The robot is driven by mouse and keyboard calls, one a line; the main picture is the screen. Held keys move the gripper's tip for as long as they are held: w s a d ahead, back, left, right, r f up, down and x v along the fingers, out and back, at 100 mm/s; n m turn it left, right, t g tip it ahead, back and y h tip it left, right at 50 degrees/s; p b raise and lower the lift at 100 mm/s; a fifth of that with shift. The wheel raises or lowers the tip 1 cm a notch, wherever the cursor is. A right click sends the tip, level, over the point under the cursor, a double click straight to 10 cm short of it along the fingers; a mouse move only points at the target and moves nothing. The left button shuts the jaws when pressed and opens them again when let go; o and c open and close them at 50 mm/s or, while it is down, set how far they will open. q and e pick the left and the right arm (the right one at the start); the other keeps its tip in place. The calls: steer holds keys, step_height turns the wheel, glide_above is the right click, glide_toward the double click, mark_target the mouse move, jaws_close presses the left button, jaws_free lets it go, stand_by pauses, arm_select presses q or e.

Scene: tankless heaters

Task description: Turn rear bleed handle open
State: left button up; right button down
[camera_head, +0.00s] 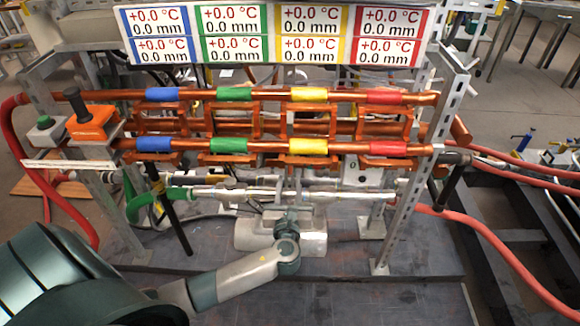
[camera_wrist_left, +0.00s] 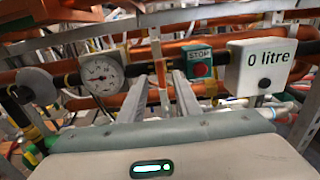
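My left arm comes in from the lower left of the head view, and its gripper (camera_head: 291,188) points at the lower front of the pipe rack. In the left wrist view the two grey fingers (camera_wrist_left: 160,80) stand apart, with a gap between them. A narrow orange-brown upright part (camera_wrist_left: 161,76) shows in that gap; I cannot tell whether it is between the fingers or behind them. I cannot pick out the rear bleed handle for certain. A dark lever (camera_head: 168,210) hangs at the rack's left and another (camera_head: 452,187) at its right. My right gripper is not in view.
A dial gauge (camera_wrist_left: 101,73), a red STOP button (camera_wrist_left: 200,70) and a "0 litre" box (camera_wrist_left: 270,62) lie beyond the fingers. Copper pipes (camera_head: 270,146) with coloured bands cross the rack. A metal post (camera_head: 405,205) stands at right. Red hoses (camera_head: 500,238) run at the sides.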

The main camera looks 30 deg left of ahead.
mark_target(290, 168)
arm_select(q)
steer(key=x, duration=0.5)
steer(key=shift+w+a, duration=0.1)
steer(key=shift+w, duration=0.1)
steer(key=shift+w+a, duration=0.35)
steer(key=shift+w, duration=0.25)
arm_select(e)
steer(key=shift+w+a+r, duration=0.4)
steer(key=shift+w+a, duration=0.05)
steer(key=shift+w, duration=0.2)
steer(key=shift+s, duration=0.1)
arm_select(q)
jaws_close()
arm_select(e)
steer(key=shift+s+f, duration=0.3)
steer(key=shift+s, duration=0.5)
